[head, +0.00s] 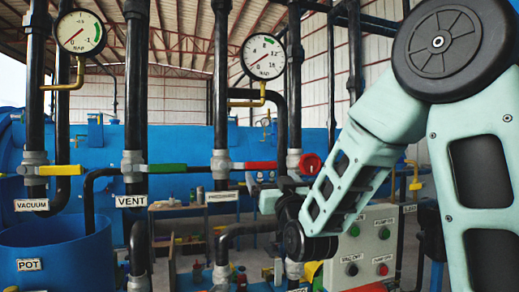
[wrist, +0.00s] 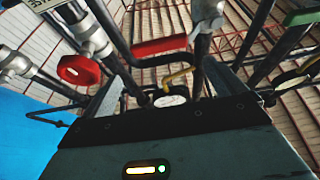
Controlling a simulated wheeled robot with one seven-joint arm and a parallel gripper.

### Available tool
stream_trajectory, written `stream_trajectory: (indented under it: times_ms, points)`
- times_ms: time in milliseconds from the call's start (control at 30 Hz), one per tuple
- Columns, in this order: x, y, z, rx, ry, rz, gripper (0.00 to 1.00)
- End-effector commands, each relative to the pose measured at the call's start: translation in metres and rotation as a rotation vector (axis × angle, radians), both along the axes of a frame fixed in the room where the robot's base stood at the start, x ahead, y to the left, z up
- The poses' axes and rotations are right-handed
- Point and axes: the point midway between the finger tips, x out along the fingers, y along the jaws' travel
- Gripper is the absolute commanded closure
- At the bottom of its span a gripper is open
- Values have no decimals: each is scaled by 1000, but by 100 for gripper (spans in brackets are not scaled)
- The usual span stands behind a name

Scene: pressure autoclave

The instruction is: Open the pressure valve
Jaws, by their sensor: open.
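The pressure valve's red lever (head: 258,165) lies about horizontal, pointing right from its grey valve body (head: 221,163) on a black pipe. A PRESSURE label (head: 221,196) is below it. My gripper (head: 268,200) is just below the lever's right end in the head view; its fingertips are hard to make out there. In the wrist view, the fingers of my gripper (wrist: 160,80) stand apart with nothing held. The red lever (wrist: 160,45) appears beyond the gap between them, with no clear contact.
A green vent lever (head: 163,168) and a yellow vacuum lever (head: 60,170) are to the left. A red handwheel (head: 311,164) is close right of my gripper. Two gauges (head: 80,32) (head: 263,57) hang above. A control box (head: 370,245) and blue pot (head: 60,250) stand lower.

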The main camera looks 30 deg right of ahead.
Motion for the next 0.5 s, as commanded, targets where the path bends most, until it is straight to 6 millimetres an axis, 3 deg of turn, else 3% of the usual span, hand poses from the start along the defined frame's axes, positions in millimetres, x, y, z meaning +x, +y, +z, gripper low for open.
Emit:
stream_trajectory:
  times_ms: [300, 500]
  points:
    - [60, -17, 30, 0, 2, 0, 5]
    - [88, -26, 40, 1, 2, -1, 5]
